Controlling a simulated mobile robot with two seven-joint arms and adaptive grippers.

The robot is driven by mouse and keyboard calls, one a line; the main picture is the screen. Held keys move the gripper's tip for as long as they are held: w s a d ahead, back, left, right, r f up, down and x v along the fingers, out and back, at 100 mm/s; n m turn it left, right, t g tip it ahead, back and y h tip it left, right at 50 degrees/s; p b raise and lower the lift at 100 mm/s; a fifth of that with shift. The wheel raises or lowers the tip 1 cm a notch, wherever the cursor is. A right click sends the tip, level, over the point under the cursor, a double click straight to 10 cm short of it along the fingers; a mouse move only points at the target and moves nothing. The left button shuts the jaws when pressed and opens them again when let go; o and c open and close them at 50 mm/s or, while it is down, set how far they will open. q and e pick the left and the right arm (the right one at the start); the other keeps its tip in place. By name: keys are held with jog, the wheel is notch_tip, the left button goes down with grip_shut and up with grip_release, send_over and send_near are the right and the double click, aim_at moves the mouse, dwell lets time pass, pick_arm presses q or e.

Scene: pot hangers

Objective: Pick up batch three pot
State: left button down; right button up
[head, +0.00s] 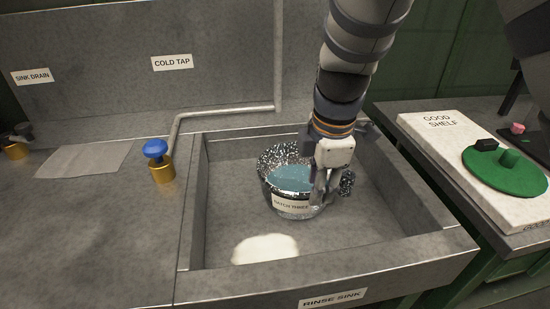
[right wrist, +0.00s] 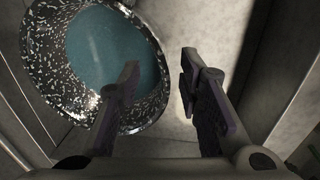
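The batch three pot (head: 285,207) is a speckled black-and-white, shiny pot with a label on its front. It stands in the rinse sink and holds teal liquid or has a teal inside. It also shows in the right wrist view (right wrist: 42,48). My right gripper (head: 325,197) comes down from above at the pot's right side and hides part of its rim. In the right wrist view, the gripper (right wrist: 160,80) has its fingers apart, one over the pot's inside and one outside the rim. Whether either finger touches is unclear. My left gripper is out of view.
The rinse sink (head: 325,277) has raised walls around the pot. A pale patch (head: 264,249) lies on its floor. A cold tap with a blue knob (head: 155,149) is at left. The good shelf (head: 425,140) at right bears a green round lid-like piece (head: 485,172).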

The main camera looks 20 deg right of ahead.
aim_at(308, 217)
jog(key=f, duration=0.5)
jog(key=a+f+b, duration=0.1)
jog(key=f, duration=0.1)
jog(key=shift+w+f, duration=0.25)
jog(key=shift+w, duration=0.1)
jog(key=shift+w+d+f, duration=0.1)
jog(key=shift+w+f, duration=0.05)
jog(key=shift+f, duration=0.1)
jog(key=shift+r, duration=0.1)
grip_shut()
jog(key=shift+w+r, duration=0.1)
